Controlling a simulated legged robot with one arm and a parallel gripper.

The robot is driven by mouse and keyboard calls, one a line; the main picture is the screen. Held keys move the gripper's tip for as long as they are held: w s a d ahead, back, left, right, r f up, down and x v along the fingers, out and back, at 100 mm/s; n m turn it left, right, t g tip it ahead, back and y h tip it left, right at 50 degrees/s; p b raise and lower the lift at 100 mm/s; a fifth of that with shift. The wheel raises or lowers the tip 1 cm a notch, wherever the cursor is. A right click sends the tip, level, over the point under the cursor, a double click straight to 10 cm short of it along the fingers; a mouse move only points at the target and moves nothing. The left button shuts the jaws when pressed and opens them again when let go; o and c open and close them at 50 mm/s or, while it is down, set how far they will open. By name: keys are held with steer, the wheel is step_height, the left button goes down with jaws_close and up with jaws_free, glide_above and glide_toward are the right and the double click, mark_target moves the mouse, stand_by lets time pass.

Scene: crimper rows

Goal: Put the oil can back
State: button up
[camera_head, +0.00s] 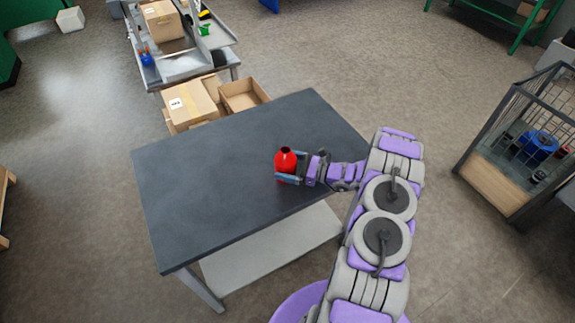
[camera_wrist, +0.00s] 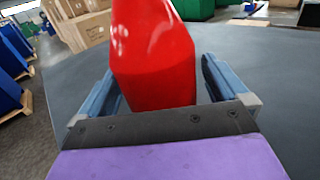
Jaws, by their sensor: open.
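A red oil can (camera_head: 285,159) with a dark top stands on the dark grey table (camera_head: 215,170), right of the middle of its top. My gripper (camera_head: 288,170) reaches in from the right at the can. In the wrist view the red can (camera_wrist: 152,60) is between the two blue-grey fingers of my gripper (camera_wrist: 155,85). The fingers are open, one on each side of it, with a small gap showing at the right. The can's top is cut off in the wrist view.
Behind the table are cardboard boxes (camera_head: 193,101) and a workbench with a carton (camera_head: 162,20) and several small items. A wire-sided cage (camera_head: 520,140) with a blue container (camera_head: 540,142) stands at the right. The rest of the tabletop is clear.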

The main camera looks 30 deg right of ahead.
steer(key=shift+r, duration=0.15)
steer(key=p+v, duration=0.2)
steer(key=v, duration=1)
steer(key=shift+a+p, duration=0.1)
steer(key=shift+p, duration=0.25)
steer(key=shift+s, duration=0.1)
